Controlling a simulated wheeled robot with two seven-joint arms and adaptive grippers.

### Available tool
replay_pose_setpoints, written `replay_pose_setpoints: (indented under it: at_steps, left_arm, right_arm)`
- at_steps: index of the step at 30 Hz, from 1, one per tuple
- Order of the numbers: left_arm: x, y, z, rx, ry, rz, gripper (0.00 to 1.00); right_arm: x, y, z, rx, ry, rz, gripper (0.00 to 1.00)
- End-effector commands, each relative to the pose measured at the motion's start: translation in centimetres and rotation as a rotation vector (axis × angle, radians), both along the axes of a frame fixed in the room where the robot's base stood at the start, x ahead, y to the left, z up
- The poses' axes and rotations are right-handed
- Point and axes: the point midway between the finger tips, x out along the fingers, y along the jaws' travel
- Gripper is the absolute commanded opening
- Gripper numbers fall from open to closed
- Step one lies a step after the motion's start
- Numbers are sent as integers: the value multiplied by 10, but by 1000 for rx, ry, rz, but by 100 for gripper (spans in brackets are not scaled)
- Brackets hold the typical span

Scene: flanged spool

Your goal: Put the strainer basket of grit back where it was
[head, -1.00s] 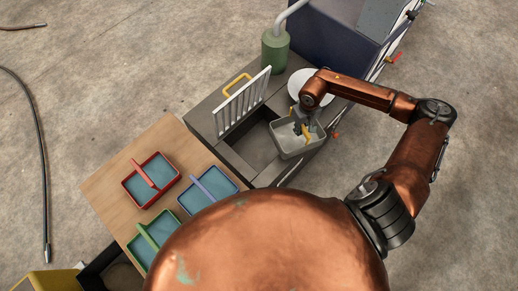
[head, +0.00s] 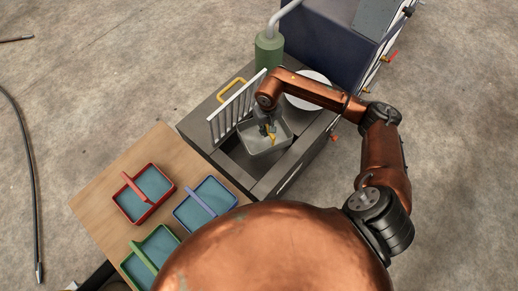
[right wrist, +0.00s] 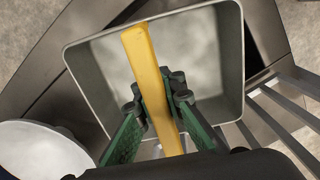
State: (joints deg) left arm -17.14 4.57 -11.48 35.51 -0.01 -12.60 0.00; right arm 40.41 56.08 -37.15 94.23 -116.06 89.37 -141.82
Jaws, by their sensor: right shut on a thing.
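The strainer basket (head: 256,145) is a grey square tub with a yellow bar handle (right wrist: 146,68). My right gripper (head: 269,130) is shut on that handle, with its green fingers (right wrist: 158,97) on both sides of it in the right wrist view. In the head view the basket looks nearly level over the back part of the dark rectangular opening (head: 238,162) in the grey bench. I cannot tell how far down it is. Its inside is plain grey, and grit is hard to make out. My left gripper is not in view.
A white upright grate (head: 233,108) stands along the opening's left edge, close to the basket. Behind are a green cylinder (head: 269,52) and a white round dish (head: 309,88). The wooden table (head: 113,160) holds red (head: 146,193), blue (head: 205,203) and green (head: 150,256) handled trays.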

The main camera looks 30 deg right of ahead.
Motion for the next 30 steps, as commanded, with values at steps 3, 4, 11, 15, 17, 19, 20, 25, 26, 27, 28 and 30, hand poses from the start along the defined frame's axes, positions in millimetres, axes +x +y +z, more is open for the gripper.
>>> replay_pose_setpoints:
  at_steps: [3, 4, 11, 15, 17, 19, 20, 25, 26, 27, 28, 30]
  left_arm:
    - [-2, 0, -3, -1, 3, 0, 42]
    - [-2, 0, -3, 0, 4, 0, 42]
    - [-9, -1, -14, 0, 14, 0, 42]
    - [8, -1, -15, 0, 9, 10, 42]
    - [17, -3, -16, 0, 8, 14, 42]
    - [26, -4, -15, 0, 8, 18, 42]
    - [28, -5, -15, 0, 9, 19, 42]
    - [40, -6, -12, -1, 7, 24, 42]
    - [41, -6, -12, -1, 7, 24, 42]
    - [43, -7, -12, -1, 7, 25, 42]
    - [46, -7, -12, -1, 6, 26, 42]
    - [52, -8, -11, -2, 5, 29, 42]
  right_arm:
    - [14, 23, 0, 5, -2, 3, 0]
    - [17, 28, 0, 5, -2, 2, 0]
    - [13, 24, -55, 2, 5, -3, 0]
    - [13, 24, -90, 3, 5, -3, 0]
    - [13, 24, -104, 3, 5, -2, 0]
    - [13, 24, -117, 3, 4, -2, 0]
    - [14, 24, -122, 3, 3, -2, 0]
    - [14, 23, -137, 2, -1, -1, 0]
    - [14, 23, -138, 2, -1, -1, 0]
    - [14, 23, -142, 2, -1, -1, 0]
    - [14, 23, -145, 2, 0, -1, 0]
    - [13, 24, -157, 3, 2, -2, 0]
